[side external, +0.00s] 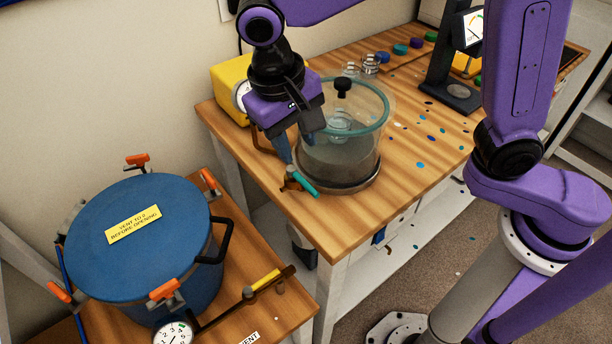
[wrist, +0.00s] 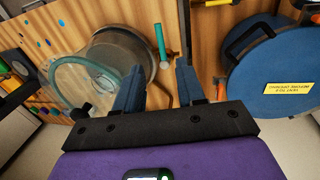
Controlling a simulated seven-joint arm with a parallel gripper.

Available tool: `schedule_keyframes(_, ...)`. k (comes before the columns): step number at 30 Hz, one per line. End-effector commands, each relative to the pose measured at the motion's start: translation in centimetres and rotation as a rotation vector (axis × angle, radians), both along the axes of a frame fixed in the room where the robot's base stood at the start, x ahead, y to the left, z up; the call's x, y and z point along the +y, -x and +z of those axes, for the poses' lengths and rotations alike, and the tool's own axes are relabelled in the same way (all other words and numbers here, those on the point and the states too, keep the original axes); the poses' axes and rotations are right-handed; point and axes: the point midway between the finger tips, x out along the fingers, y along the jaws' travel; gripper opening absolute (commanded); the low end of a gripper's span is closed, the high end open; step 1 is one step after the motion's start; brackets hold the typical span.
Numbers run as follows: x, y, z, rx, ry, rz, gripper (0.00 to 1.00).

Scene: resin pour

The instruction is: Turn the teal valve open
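The teal valve (side external: 303,183) is a short bar-shaped handle at the foot of the glass chamber (side external: 345,158), on the near side by the table's corner. In the wrist view the teal valve (wrist: 160,42) stands upright just beyond the gap between my fingertips, next to the chamber (wrist: 125,55). My gripper (side external: 297,150) is open, pointing down just above and behind the valve in the side view. In the wrist view my gripper (wrist: 159,68) has nothing between its fingers. I cannot tell whether a finger touches the valve.
A blue lidded pot (side external: 135,240) with orange clamps stands on a lower table at the left. A yellow pump-like unit (side external: 232,85) sits behind my gripper. Small cups (side external: 370,65) and a stand (side external: 455,90) are farther back.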

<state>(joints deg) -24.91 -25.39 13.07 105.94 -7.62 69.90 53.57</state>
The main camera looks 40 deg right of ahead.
Motion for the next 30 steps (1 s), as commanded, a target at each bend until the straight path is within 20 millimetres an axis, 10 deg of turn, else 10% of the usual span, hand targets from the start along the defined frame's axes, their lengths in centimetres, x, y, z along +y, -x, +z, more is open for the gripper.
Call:
schedule_keyframes(15, -1.8, 0.1, -8.9, 0.001, 0.003, 0.001, 0.39)
schedule_keyframes(30, -2.1, 0.0, -10.5, 0.0, 0.0, 0.001, 0.39)
